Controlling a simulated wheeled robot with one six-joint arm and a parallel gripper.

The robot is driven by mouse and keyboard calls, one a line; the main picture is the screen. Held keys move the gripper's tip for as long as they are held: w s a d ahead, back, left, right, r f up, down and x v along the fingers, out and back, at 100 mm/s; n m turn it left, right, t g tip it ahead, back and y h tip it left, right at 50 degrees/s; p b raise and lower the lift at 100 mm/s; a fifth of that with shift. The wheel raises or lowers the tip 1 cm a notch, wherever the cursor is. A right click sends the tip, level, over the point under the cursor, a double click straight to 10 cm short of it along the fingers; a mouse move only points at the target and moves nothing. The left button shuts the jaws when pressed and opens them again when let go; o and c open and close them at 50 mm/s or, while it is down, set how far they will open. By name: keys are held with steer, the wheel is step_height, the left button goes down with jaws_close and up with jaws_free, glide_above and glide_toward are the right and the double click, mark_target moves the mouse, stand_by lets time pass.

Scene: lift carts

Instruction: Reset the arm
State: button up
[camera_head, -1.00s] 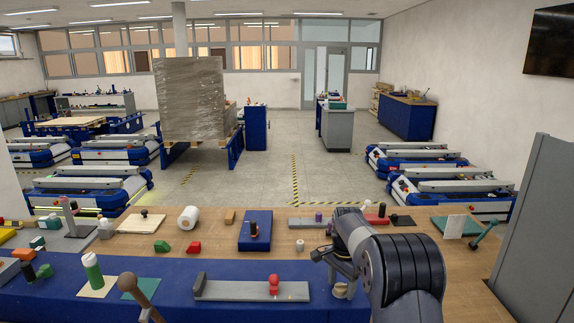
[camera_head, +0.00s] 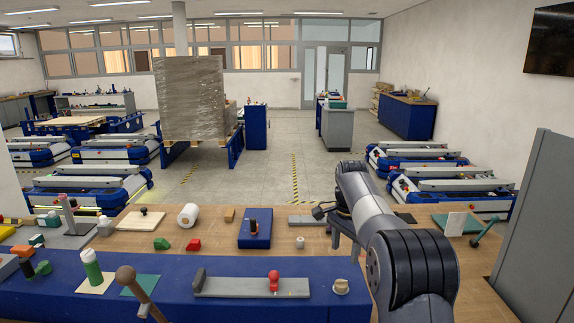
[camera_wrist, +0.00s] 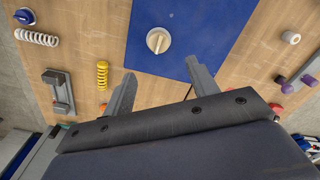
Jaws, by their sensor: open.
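My gripper (camera_wrist: 160,68) is open and empty, its two grey fingers spread apart in the wrist view. A round beige knob (camera_wrist: 158,40) on a blue mat (camera_wrist: 205,22) lies beyond the fingertips, apart from them. In the head view my arm rises from the lower right and bends over the workbench. The gripper is small and partly hidden behind the arm there, above the wooden bench (camera_head: 215,220). The round knob (camera_head: 340,286) stands free on the blue front strip (camera_head: 230,306), left of my arm.
A grey plate (camera_head: 240,288) with a red knob is on the blue strip. A stick with a brown ball (camera_head: 126,275) stands at the front left. A grey cabinet (camera_head: 545,220) is close on the right. In the wrist view, a yellow spring (camera_wrist: 102,75) lies left of the fingers.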

mark_target(342, 281)
step_height(342, 281, down, 11)
steer(key=shift+s+f+p, duration=0.1)
steer(key=shift+p, duration=0.75)
steer(key=shift+n, duration=0.4)
steer(key=n+b, duration=0.1)
steer(key=n, duration=0.2)
steer(key=shift+n, duration=0.4)
steer(key=n+b, duration=0.1)
steer(key=n, duration=0.3)
steer(key=shift+n, duration=0.3)
steer(key=n+b, duration=0.1)
steer(key=n, duration=0.3)
steer(key=shift+n, duration=0.3)
steer(key=n+b, duration=0.2)
steer(key=n, duration=0.2)
steer(key=shift+b, duration=0.35)
steer(key=shift+r, duration=1.45)
